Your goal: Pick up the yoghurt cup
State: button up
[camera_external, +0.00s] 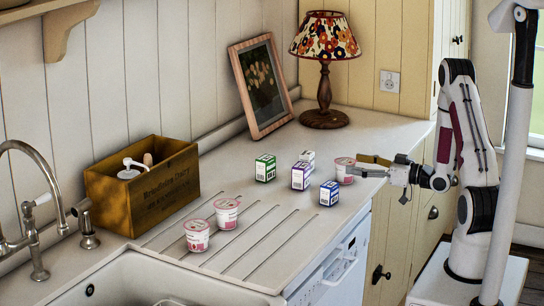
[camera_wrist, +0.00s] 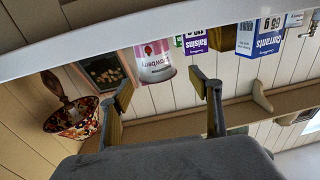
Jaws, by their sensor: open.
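Three pink-and-white yoghurt cups stand upright on the counter. One yoghurt cup (camera_external: 345,171) stands at the right, beside the small boxes; the other two, a middle cup (camera_external: 227,214) and a front cup (camera_external: 197,237), stand on the grooved drainer. My gripper (camera_external: 368,167) is open and level, just to the right of the right-hand cup, with its fingers pointing at it. In the wrist view, which is upside down, this cup (camera_wrist: 154,62) shows just beyond the open fingers (camera_wrist: 166,88), nearer the left one. Contact cannot be told.
A green box (camera_external: 265,168), a purple box (camera_external: 301,177), a blue box (camera_external: 329,194) and another small box (camera_external: 308,156) stand close left of the cup. A lamp (camera_external: 325,117) and a picture frame (camera_external: 262,87) stand behind. A wooden crate (camera_external: 160,205) and sink (camera_external: 140,280) are left.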

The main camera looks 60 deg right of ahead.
aim_at(336, 161)
jog(key=shift+w+f, duration=0.15)
jog(key=shift+w, duration=2.3)
jog(key=c, duration=1.2)
